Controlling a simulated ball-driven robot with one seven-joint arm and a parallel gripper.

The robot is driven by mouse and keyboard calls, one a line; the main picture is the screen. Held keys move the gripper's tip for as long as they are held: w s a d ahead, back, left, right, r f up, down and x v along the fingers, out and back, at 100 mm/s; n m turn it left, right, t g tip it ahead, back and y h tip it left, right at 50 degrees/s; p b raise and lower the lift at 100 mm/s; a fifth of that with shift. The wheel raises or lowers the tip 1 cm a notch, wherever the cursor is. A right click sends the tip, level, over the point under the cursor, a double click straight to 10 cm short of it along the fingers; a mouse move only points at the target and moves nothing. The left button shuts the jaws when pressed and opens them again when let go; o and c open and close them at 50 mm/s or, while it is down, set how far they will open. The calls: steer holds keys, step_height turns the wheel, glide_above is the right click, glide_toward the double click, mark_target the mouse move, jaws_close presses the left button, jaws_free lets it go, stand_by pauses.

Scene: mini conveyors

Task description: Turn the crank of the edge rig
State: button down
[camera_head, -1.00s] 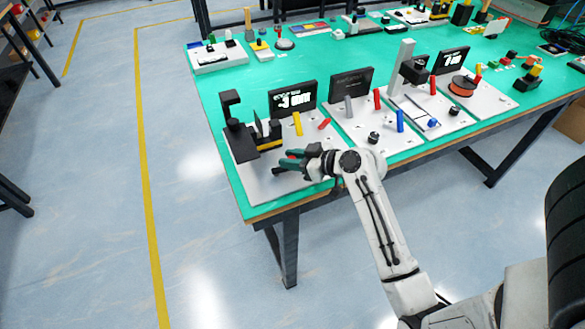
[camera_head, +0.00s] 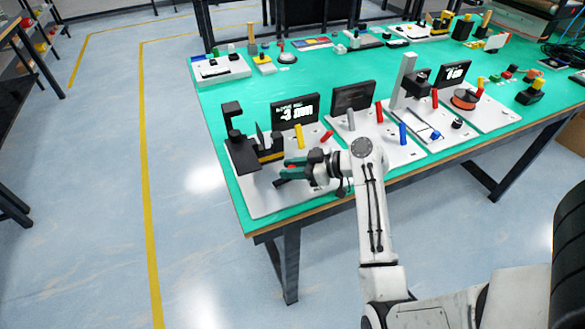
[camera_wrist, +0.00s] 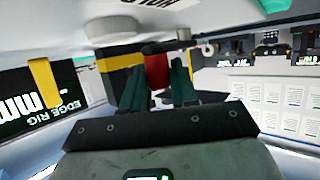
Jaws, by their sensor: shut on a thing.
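The edge rig stands on a white base plate (camera_head: 262,202) at the near left corner of the green table. It has a black frame (camera_head: 240,150), a black and yellow block (camera_head: 270,155) and a dark screen (camera_head: 294,110); its label (camera_wrist: 62,112) reads "EDGE RIG" in the wrist view. My gripper (camera_head: 290,169) is at the front of the rig, beside the block. In the wrist view, the green fingers (camera_wrist: 160,88) are shut on the crank's red handle (camera_wrist: 156,70). A thin metal crank arm (camera_wrist: 180,45) shows just beyond it. The handle's lower end is hidden by the gripper.
A yellow lever (camera_head: 299,135) and a red lever (camera_head: 327,137) stand right of the block, close to my gripper. Open floor (camera_head: 190,260) lies left of the table.

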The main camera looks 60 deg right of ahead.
steer(key=c, duration=0.9)
jaws_free()
steer(key=shift+c, duration=0.2)
steer(key=v, duration=1)
steer(key=shift+s+r+b, duration=0.1)
steer(key=shift+s+b, duration=0.2)
steer(key=shift+s, duration=0.05)
